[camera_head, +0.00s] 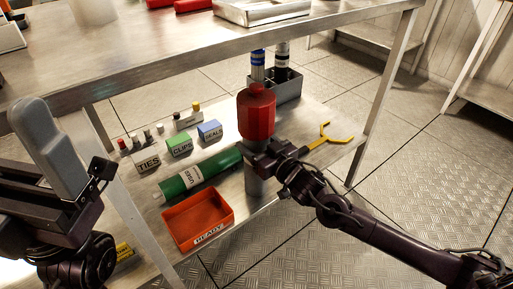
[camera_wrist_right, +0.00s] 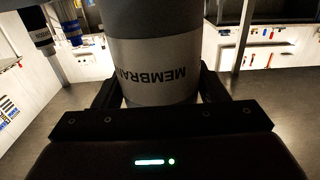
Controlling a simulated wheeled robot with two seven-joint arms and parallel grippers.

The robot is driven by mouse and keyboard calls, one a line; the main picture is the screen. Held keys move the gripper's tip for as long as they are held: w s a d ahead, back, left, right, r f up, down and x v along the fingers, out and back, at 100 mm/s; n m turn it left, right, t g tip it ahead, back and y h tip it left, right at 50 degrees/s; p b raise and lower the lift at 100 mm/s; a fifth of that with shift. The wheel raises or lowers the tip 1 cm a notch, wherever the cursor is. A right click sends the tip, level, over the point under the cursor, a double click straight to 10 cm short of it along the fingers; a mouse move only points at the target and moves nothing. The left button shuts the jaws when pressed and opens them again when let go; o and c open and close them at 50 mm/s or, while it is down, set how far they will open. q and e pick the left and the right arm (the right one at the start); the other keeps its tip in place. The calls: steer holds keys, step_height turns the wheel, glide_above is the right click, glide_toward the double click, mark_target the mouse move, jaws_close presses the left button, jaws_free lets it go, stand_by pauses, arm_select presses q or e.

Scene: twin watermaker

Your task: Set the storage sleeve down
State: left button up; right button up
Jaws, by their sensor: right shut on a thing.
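My right gripper (camera_head: 262,164) is shut around a grey cylinder, which I take to be the storage sleeve (camera_head: 256,187), held upright over the lower shelf. In the right wrist view the sleeve (camera_wrist_right: 152,22) sits between both fingers, with a white label reading "MEMBRA…" upside down. A red faceted piece (camera_head: 257,112) shows directly above the grip in the head view; I cannot tell whether it joins the sleeve. Whether the sleeve's foot touches the shelf is unclear. My left gripper (camera_head: 88,185) is at the left edge; its fingers do not show clearly, and a grey rounded piece (camera_head: 45,145) rises beside it.
On the lower shelf lie an orange "READY" tray (camera_head: 166,231), a green tube (camera_head: 200,174) and small labelled boxes (camera_head: 180,146). A grey holder (camera_head: 290,90) with upright tubes stands behind, with a yellow forked tool (camera_head: 328,138) right of the sleeve. The table above (camera_head: 180,62) limits height.

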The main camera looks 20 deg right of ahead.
steer(key=shift+r, duration=0.1)
steer(key=o, duration=1.5)
steer(key=shift+f, duration=0.2)
steer(key=shift+c, duration=0.2)
steer(key=shift+r, duration=0.1)
